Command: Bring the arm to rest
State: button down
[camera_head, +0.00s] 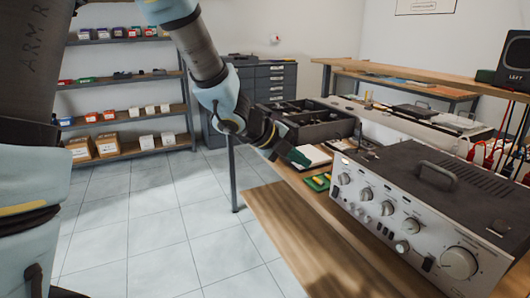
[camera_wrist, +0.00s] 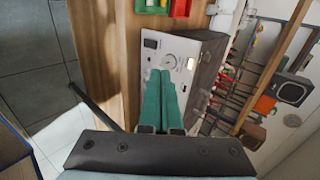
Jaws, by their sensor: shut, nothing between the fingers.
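My gripper (camera_head: 297,158) hangs at the end of my arm above the left part of the wooden workbench (camera_head: 330,245) in the head view. Its green fingers are together with nothing between them. In the wrist view the shut green fingers (camera_wrist: 162,90) point toward the silver amplifier (camera_wrist: 180,52). The same amplifier (camera_head: 405,205), with several knobs and a dark top with a handle, stands on the bench to the right of my gripper in the head view. My arm is bent and reaches down from the top of the picture.
A green and yellow item (camera_head: 318,181) lies on the bench close below my gripper. A dark divided tray (camera_head: 318,128) stands behind it. Shelves (camera_head: 128,97) with boxes and a grey drawer cabinet (camera_head: 275,82) stand at the back. The tiled floor (camera_head: 160,225) at left is clear.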

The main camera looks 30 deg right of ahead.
jog(key=shift+w, duration=0.1)
jog(key=w+a+f+n+t+y, duration=0.1)
jog(key=w+a+n+t+y, duration=0.2)
jog(key=w+a+n, duration=0.65)
jog(key=w+a+n+t+y, duration=0.25)
jog(key=w+a+n, duration=0.35)
jog(key=a, duration=0.7)
jog(key=s+a+f+n+y, duration=0.2)
jog(key=a+n+y, duration=0.1)
jog(key=a+n, duration=0.75)
jog(key=s+a+f+n+g+y, duration=0.1)
jog(key=s+a+n+g, duration=0.2)
jog(key=s+a+n, duration=0.6)
jog(key=a, duration=0.2)
jog(key=shift+s+a+n, duration=0.3)
jog(key=shift+a, duration=0.05)
